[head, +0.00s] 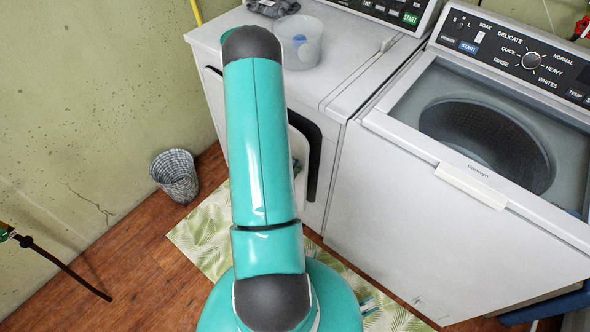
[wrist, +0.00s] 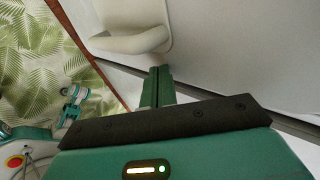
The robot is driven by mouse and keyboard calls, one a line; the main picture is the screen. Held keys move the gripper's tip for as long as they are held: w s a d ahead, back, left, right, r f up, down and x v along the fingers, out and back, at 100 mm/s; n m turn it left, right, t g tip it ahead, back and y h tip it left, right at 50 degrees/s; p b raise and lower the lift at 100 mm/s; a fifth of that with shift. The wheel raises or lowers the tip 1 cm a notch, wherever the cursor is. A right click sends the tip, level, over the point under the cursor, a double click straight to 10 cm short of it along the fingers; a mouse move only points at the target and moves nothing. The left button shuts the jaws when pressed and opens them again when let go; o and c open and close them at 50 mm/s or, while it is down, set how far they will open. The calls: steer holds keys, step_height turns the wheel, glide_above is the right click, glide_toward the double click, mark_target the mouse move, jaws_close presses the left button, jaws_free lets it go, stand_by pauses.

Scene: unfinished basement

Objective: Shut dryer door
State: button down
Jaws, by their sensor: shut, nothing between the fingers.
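The dryer (head: 322,85) is the white machine on the left in the head view, and my arm crosses in front of it. Part of its front door (head: 305,150) shows right of my arm as a light panel with a dark rounded border; most of it is hidden. I cannot tell there how far open it is. In the wrist view a white surface (wrist: 225,45) with a curved white handle (wrist: 130,40) fills the upper part. My gripper (wrist: 157,85) has its green fingers together and empty, just below the handle; contact is unclear. The head view does not show the fingers.
A washer (head: 440,220) with a glass lid stands close on the right. A clear tub (head: 297,45) sits on the dryer. A leaf-pattern mat (head: 205,235) covers the floor in front, and a wicker basket (head: 175,178) stands by the left wall. Wood floor at left is mostly clear.

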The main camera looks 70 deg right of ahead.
steer(key=shift+d, duration=0.15)
steer(key=s+d, duration=0.2)
steer(key=d, duration=0.1)
steer(key=s+d, duration=0.1)
steer(key=d, duration=0.1)
steer(key=shift+s+d+r, duration=0.2)
steer(key=shift+s+d, duration=0.15)
steer(key=shift+d, duration=0.2)
steer(key=shift+a, duration=0.1)
steer(key=shift+w+a+f, duration=0.25)
steer(key=shift+a+f, duration=0.1)
steer(key=shift+a, duration=0.1)
glide_toward(308, 161)
steer(key=w+a+f, duration=0.1)
steer(key=w+f, duration=0.1)
steer(key=f, duration=0.1)
steer(key=shift+a, duration=0.4)
